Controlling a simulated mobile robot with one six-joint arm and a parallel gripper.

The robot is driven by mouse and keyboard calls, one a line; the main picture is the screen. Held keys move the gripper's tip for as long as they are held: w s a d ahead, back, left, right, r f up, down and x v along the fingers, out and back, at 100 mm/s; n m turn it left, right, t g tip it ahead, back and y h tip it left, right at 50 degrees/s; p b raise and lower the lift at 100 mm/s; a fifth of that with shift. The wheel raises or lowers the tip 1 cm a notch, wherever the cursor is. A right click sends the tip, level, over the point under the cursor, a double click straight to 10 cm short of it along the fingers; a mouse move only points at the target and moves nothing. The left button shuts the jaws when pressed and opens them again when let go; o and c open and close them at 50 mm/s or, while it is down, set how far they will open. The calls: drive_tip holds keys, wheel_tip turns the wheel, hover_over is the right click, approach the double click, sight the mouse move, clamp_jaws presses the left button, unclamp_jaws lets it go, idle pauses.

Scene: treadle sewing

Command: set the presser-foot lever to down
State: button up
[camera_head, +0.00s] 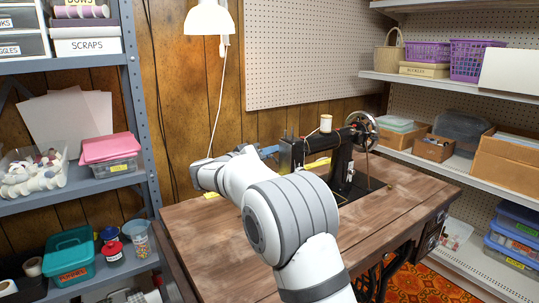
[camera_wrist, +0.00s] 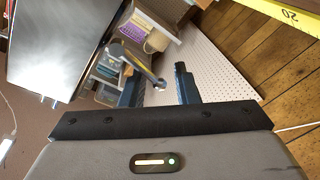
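The black sewing machine (camera_head: 342,160) stands on the wooden table, its head end at the left. My gripper (camera_head: 275,150) is beside that end, partly hidden by my own arm. In the wrist view its two dark blue fingers (camera_wrist: 160,88) are apart. A grey lever with a rounded tip (camera_wrist: 158,82), seemingly the presser-foot lever, shows in the gap between them; I cannot tell whether it touches either finger. The presser foot is not visible.
The wooden table top (camera_head: 405,192) is mostly clear at front right. A thread spool (camera_head: 325,123) stands on the machine, near the handwheel (camera_head: 361,127). A lamp (camera_head: 209,18) hangs above. Loaded shelves flank the table on both sides. A yellow strip (camera_wrist: 292,14) shows in the wrist view.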

clamp_jaws()
drive_tip(key=shift+d, duration=0.35)
drive_tip(key=shift+a, duration=0.3)
drive_tip(key=shift+f+n+g+p, duration=0.15)
drive_tip(key=shift+f+n+p, duration=0.25)
drive_tip(key=shift+n+p, duration=0.35)
drive_tip(key=shift+f+n+g+p, duration=0.15)
drive_tip(key=shift+f+n+p, duration=0.25)
drive_tip(key=shift+n, duration=0.55)
drive_tip(key=f+n+p, duration=0.1)
drive_tip(key=n+p, duration=0.1)
drive_tip(key=s+f+n+g+p, duration=0.1)
drive_tip(key=n+p, duration=0.2)
drive_tip(key=d+f+n+p, duration=0.1)
drive_tip(key=n+p, duration=0.1)
drive_tip(key=n, duration=0.1)
drive_tip(key=shift+s+g+p, duration=0.25)
drive_tip(key=shift+g+p, duration=0.05)
drive_tip(key=n+p, duration=0.1)
drive_tip(key=s+f+n+p, duration=0.1)
drive_tip(key=shift+d+n+p, duration=0.25)
drive_tip(key=shift+n+p, duration=0.05)
drive_tip(key=shift+p, duration=0.05)
drive_tip(key=shift+d+f+n+g, duration=0.1)
drive_tip(key=shift+f+n+g, duration=0.1)
drive_tip(key=shift+n+g, duration=0.15)
drive_tip(key=shift+s+f, duration=0.1)
drive_tip(key=shift+f, duration=0.05)
